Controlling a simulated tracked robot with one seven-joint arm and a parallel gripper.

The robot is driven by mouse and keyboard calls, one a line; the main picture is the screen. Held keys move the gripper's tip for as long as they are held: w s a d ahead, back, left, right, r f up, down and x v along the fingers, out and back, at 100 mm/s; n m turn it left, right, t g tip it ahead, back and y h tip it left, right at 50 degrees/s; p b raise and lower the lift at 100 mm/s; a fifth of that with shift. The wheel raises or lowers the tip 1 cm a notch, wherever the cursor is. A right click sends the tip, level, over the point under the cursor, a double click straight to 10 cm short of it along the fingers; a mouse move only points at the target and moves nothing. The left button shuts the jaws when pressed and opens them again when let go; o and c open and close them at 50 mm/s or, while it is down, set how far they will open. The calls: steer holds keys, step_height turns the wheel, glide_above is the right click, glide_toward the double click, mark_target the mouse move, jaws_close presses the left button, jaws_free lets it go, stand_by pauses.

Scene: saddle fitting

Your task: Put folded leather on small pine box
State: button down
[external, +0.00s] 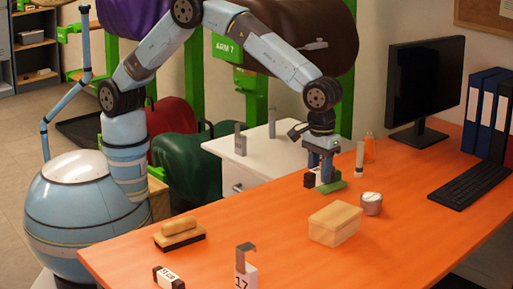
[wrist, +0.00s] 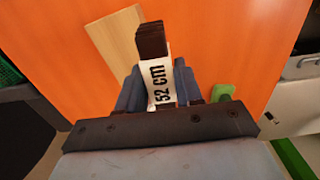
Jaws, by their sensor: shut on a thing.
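The folded leather is a small dark brown roll with a white band reading "52 cm"; it sits between my fingers in the wrist view (wrist: 152,42) and shows as a dark block in the external view (external: 309,181). My gripper (external: 321,178) is shut on it, its blue fingers on both sides of the band in the wrist view (wrist: 158,88). The small pine box (external: 335,225) stands on the orange table, nearer the camera than my gripper. A pale wooden surface, apparently the box (wrist: 112,40), lies beyond the leather in the wrist view. How high the leather is held is unclear.
A green object (external: 332,187) is close by my gripper. A round tin (external: 371,204) stands right of the box. A brush (external: 180,235), a dark banded block (external: 168,278) and a numbered stand (external: 245,272) are at the front left.

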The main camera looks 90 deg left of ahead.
mark_target(325, 205)
steer(key=w+f, duration=0.1)
steer(key=w+d+f, duration=0.1)
steer(key=w+f, duration=0.1)
steer(key=f, duration=0.1)
steer(key=shift+d, duration=0.25)
steer(key=shift+f, duration=1.4)
steer(key=shift+f, duration=0.1)
steer(key=c, duration=0.7)
jaws_free()
steer(key=shift+c, duration=0.2)
